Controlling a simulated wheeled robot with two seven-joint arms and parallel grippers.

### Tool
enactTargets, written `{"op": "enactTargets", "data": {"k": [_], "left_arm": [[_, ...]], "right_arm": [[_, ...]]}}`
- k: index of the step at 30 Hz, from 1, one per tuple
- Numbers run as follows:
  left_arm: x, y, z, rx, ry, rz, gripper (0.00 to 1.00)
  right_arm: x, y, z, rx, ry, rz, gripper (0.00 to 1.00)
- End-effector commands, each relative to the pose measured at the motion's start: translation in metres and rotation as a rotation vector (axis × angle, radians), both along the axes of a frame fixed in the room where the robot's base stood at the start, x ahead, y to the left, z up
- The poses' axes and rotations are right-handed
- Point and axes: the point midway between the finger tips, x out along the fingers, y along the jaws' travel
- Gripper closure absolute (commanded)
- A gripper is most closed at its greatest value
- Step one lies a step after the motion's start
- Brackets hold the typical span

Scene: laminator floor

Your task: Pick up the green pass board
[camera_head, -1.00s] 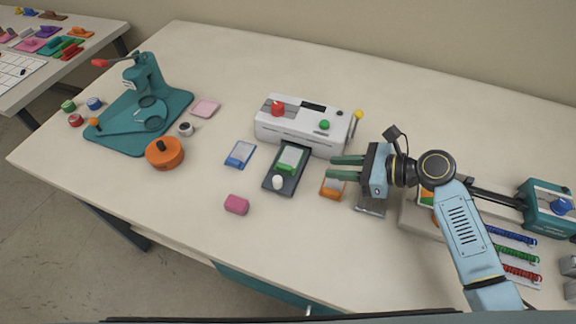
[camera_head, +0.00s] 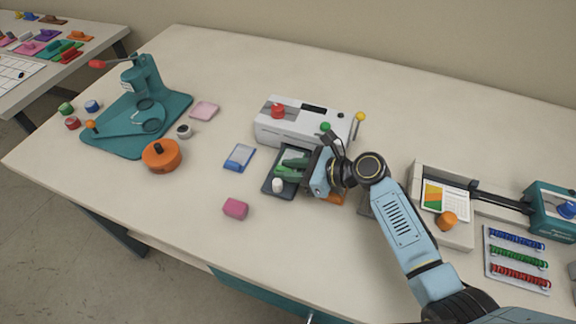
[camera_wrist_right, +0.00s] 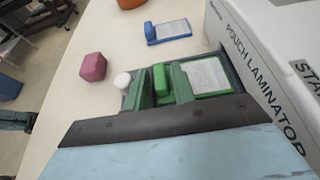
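The green pass board (camera_head: 292,156) lies on a dark tray (camera_head: 270,188) in front of the white laminator, partly hidden by my right gripper. In the right wrist view the green pass board (camera_wrist_right: 210,76) shows a pale card face and an upright green handle. My right gripper (camera_head: 293,170) is low over the tray. In the wrist view the fingers of the right gripper (camera_wrist_right: 160,88) stand on either side of the green handle, apart, with small gaps visible. I cannot tell whether they touch the handle lower down. My left gripper is not in view.
The white pouch laminator (camera_head: 300,125) stands just behind the tray. A blue board (camera_head: 240,157), a pink block (camera_head: 235,209) and a white knob (camera_head: 278,185) are nearby. An orange board (camera_head: 337,198) is partly hidden by my right gripper. The table's front left is clear.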

Motion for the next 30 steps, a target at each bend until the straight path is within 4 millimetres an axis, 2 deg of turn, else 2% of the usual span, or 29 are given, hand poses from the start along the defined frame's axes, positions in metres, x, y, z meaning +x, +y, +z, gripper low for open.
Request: {"op": "enactTargets", "data": {"k": [5, 12, 20, 23, 30], "left_arm": [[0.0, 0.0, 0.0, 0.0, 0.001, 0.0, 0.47], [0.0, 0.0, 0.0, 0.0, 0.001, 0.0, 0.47], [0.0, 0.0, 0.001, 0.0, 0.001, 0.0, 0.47], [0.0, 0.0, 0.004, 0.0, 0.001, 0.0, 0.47], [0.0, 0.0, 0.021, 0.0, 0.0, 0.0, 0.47]], "right_arm": [[0.0, 0.0, 0.0, 0.0, 0.0, 0.0, 0.75], [0.0, 0.0, 0.0, 0.0, 0.0, 0.0, 1.0], [0.0, 0.0, 0.002, 0.0, 0.0, 0.0, 1.0], [0.0, 0.0, 0.01, 0.001, -0.002, 0.0, 1.0], [0.0, 0.0, 0.058, 0.001, -0.005, 0.002, 1.0]]}}
